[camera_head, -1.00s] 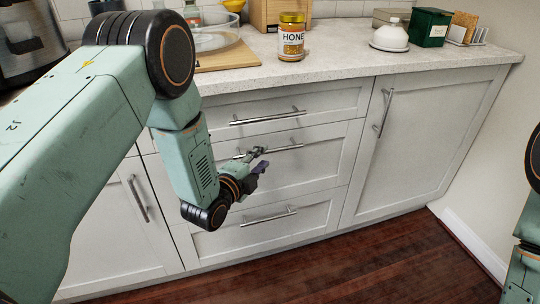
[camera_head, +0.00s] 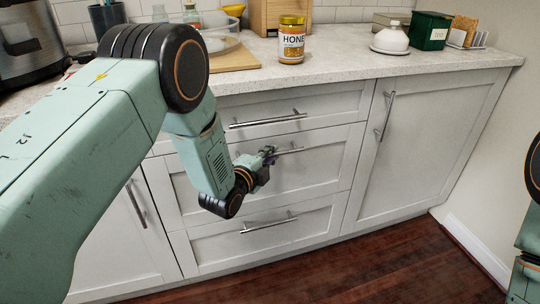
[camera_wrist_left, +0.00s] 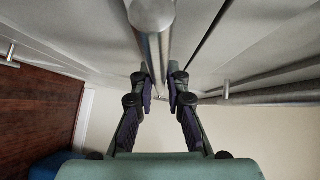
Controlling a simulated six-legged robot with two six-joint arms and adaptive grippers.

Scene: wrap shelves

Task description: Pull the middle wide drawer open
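The middle wide drawer (camera_head: 315,172) is a white panel front in the centre stack, and it looks flush with the drawers above and below. Its metal bar handle (camera_head: 289,151) is partly hidden by my left gripper (camera_head: 269,154). In the left wrist view, the handle bar (camera_wrist_left: 152,35) runs from the top edge down between the two fingers. The fingertips of my left gripper (camera_wrist_left: 160,88) are close together on either side of the bar and look shut on it. My right gripper is out of view.
The upper drawer's handle (camera_head: 268,120) and the lower drawer's handle (camera_head: 269,223) lie above and below. A cabinet door (camera_head: 425,150) is to the right. A honey jar (camera_head: 291,42) stands on the counter (camera_head: 345,65). The wooden floor (camera_head: 400,262) in front is clear.

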